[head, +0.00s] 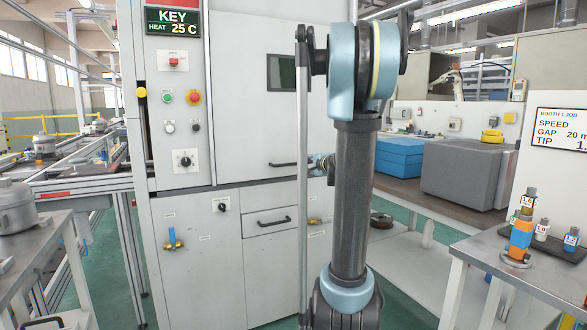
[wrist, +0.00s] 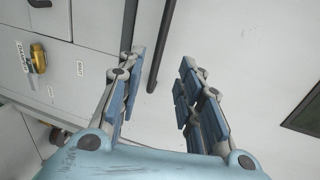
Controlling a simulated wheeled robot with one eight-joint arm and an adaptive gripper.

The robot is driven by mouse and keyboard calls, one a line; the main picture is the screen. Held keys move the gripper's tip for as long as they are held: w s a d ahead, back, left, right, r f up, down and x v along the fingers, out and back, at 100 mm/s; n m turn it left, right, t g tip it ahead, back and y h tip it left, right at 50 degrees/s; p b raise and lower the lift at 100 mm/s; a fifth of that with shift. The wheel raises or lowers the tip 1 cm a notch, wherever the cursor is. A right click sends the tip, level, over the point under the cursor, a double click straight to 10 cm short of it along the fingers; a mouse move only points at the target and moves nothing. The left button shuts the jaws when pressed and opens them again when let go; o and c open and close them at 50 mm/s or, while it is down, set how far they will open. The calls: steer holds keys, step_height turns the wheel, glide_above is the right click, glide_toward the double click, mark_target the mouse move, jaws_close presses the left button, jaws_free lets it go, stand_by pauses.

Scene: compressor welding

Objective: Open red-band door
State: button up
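The grey cabinet door (head: 240,110) has a dark window (head: 281,72) and a black bar handle (head: 285,164) along its lower edge. It looks closed. I see no red band on it; my arm covers part of the cabinet. My gripper (head: 318,165) is at the right end of the handle in the head view, partly hidden behind my arm. In the wrist view my gripper (wrist: 160,62) is open, its blue-padded fingers spread. The handle (wrist: 163,40) shows between the fingertips; I cannot tell whether they touch it. The window edge (wrist: 305,112) is at right.
A drawer (head: 268,221) with its own black handle is below the door. A control panel (head: 178,120) with buttons is at left. A bench with blue boxes (head: 400,157) and a grey block (head: 465,172) is behind at right; a small table (head: 500,258) stands front right.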

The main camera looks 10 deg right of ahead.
mark_target(294, 164)
steer(key=x, duration=1.3)
steer(key=shift+w, duration=0.1)
steer(key=shift+c, duration=0.3)
jaws_close()
